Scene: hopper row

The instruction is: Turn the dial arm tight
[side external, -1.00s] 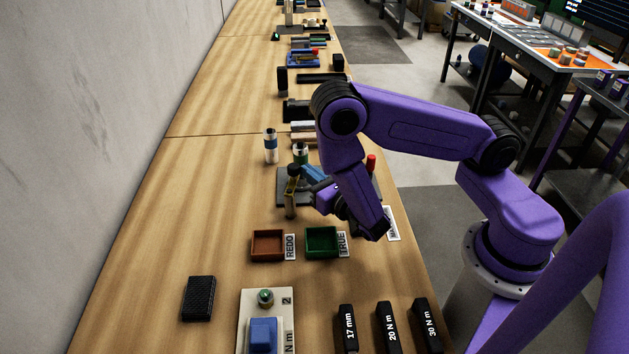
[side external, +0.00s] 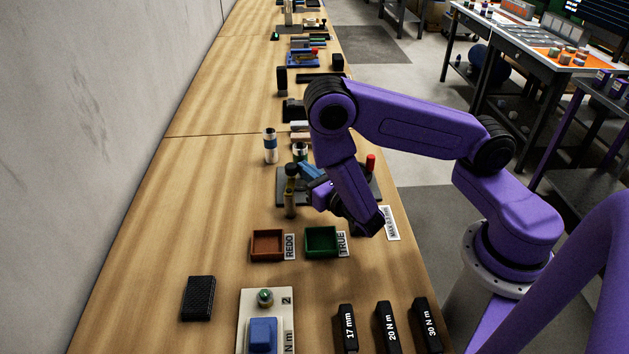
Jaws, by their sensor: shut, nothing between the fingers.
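A dark fixture plate (side external: 283,174) lies on the bench behind the trays. A blue piece (side external: 309,172) sits on it, and a red knob (side external: 371,163) stands at its right. An upright post with a dark top and brass-coloured body (side external: 291,197) stands at its front left. I cannot tell which of these parts is the dial arm. My gripper (side external: 313,193) is low over the front of the plate, just right of the post. It is shut and empty. Its fingertips are small and partly hidden by my wrist, so contact with the post is unclear.
A brown REDO tray (side external: 254,246) and a green TRUE tray (side external: 309,248) stand in front. A white label (side external: 392,224) lies right of my wrist. Black labelled blocks (side external: 388,327), a black box (side external: 199,298) and a blue-topped unit (side external: 263,334) are nearer.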

